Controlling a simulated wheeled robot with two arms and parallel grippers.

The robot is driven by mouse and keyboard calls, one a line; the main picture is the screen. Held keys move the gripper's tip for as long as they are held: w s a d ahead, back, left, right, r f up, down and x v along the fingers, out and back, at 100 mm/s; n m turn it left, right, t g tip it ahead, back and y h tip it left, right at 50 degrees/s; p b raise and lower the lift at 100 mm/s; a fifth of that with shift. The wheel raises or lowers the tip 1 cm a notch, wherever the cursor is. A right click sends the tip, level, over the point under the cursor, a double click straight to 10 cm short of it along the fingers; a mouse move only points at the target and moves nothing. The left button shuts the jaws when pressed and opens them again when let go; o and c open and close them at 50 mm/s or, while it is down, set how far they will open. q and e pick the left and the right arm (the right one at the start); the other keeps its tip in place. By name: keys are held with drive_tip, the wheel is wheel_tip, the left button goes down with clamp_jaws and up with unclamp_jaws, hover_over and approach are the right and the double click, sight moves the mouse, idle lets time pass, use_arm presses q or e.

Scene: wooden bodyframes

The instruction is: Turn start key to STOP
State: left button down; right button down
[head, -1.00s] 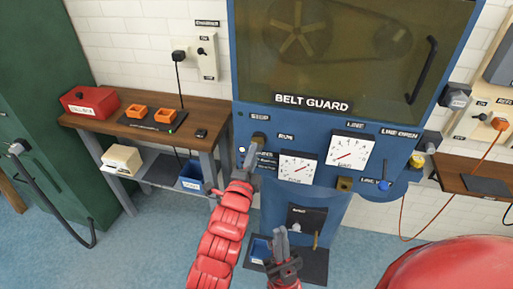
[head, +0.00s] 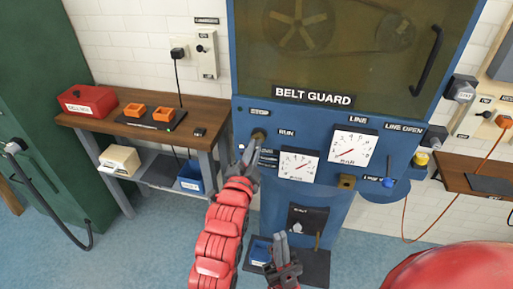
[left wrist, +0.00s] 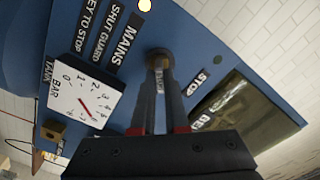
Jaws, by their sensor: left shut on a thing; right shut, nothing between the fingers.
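The start key sits in a round switch (head: 259,135) on the blue machine front, between the STOP and RUN labels; it also shows in the left wrist view (left wrist: 159,58). My left gripper (head: 252,151) reaches up to it from below. The STOP label (left wrist: 198,81) is right of the switch there. My right gripper (head: 280,241) is shut and empty, low before the machine.
The belt guard (head: 350,45) covers the machine top. A wooden bench (head: 205,112) with a red box (head: 87,101) stands left. A small dark platform (head: 315,268) lies below the machine.

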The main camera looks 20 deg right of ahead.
use_arm(q)
drive_tip(key=n, duration=0.3)
drive_tip(key=shift+f+b, duration=0.1)
drive_tip(key=shift+b, duration=0.2)
drive_tip(key=n, duration=0.8)
drive_tip(key=shift+p, duration=0.4)
drive_tip(key=c, duration=0.8)
unclamp_jaws()
drive_tip(key=shift+c, duration=0.2)
